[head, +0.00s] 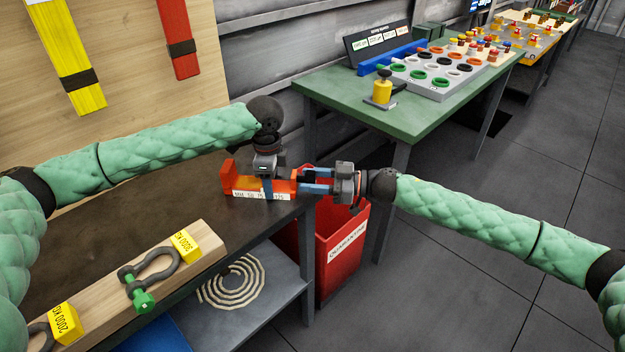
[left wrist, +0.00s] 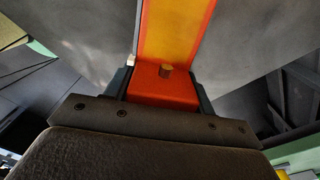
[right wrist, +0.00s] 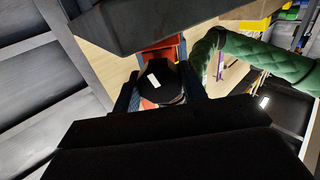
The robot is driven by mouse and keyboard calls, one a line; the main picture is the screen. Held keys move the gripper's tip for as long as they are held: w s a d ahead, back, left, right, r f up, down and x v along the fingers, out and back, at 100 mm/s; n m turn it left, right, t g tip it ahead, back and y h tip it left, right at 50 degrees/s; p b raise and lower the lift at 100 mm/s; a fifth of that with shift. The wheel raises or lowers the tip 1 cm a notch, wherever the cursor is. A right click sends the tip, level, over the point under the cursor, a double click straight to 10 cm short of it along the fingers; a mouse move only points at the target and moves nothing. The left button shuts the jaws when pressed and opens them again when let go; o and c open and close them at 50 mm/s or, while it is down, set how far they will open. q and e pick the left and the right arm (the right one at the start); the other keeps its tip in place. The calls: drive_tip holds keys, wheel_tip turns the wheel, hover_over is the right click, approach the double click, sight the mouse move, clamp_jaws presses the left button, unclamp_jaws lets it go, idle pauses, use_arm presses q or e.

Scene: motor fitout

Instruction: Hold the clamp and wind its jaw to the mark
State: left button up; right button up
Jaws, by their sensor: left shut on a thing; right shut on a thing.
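The orange-red clamp (head: 232,185) sits at the far right end of the dark bench, with a white scale label (head: 248,194) on its front. The label's mark is too small to read. My left gripper (head: 267,187) comes down from above and is shut on the clamp body; in the left wrist view the orange body (left wrist: 160,88) with a small brass pin lies between the fingers. My right gripper (head: 308,181) reaches in from the right and is shut on the clamp's black knob (right wrist: 158,84). The knob has a white stripe and shows between the blue fingers in the right wrist view.
A wooden block (head: 190,262) with shackles and yellow tags lies at the front of the bench. A red quarantine bin (head: 342,250) stands below the bench's right end. A green table (head: 440,108) with a ring tray stands behind. Floor at right is clear.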

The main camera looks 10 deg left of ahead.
drive_tip(key=m, duration=0.6)
drive_tip(key=shift+f, duration=0.2)
drive_tip(key=m, duration=0.6)
idle(0.4)
drive_tip(key=o, duration=1)
use_arm(q)
drive_tip(key=shift+r, duration=0.1)
